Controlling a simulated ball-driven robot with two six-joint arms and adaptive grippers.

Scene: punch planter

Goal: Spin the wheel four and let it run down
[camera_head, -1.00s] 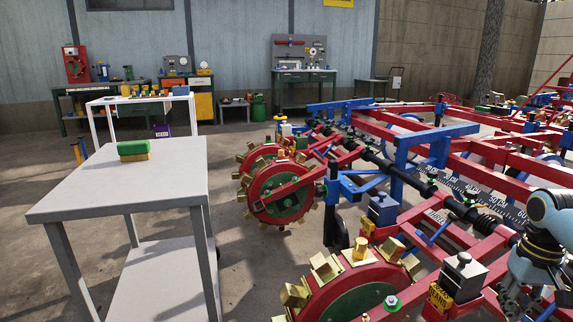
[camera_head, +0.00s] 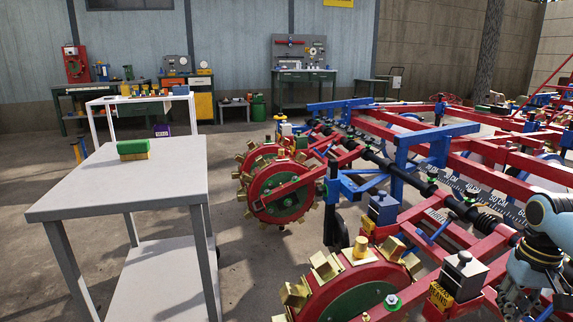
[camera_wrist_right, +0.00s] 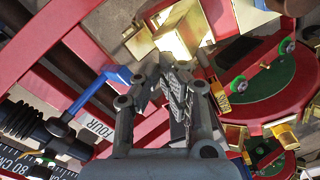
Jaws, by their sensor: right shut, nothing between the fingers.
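My right gripper (camera_wrist_right: 178,72) is shut and empty in the right wrist view. Its tips are close to a wheel with a red rim and gold punches (camera_wrist_right: 185,30), partly hidden behind the fingers; I cannot tell whether they touch. A white label (camera_wrist_right: 98,127) reading "FOUR" sits on the red frame beside a blue lever (camera_wrist_right: 100,82). Another wheel with a green disc (camera_wrist_right: 262,92) is at the right. In the head view, my right arm comes in at the lower right, with its gripper low and partly cut off. A red-rimmed wheel (camera_head: 358,297) stands at bottom centre. My left gripper is out of view.
Red and blue frame bars (camera_head: 440,140) and a black shaft with a centimetre scale (camera_head: 480,195) run close to my right arm. A grey cart (camera_head: 100,185) with a green-and-yellow block (camera_head: 133,149) stands at left. The floor between cart and planter is clear.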

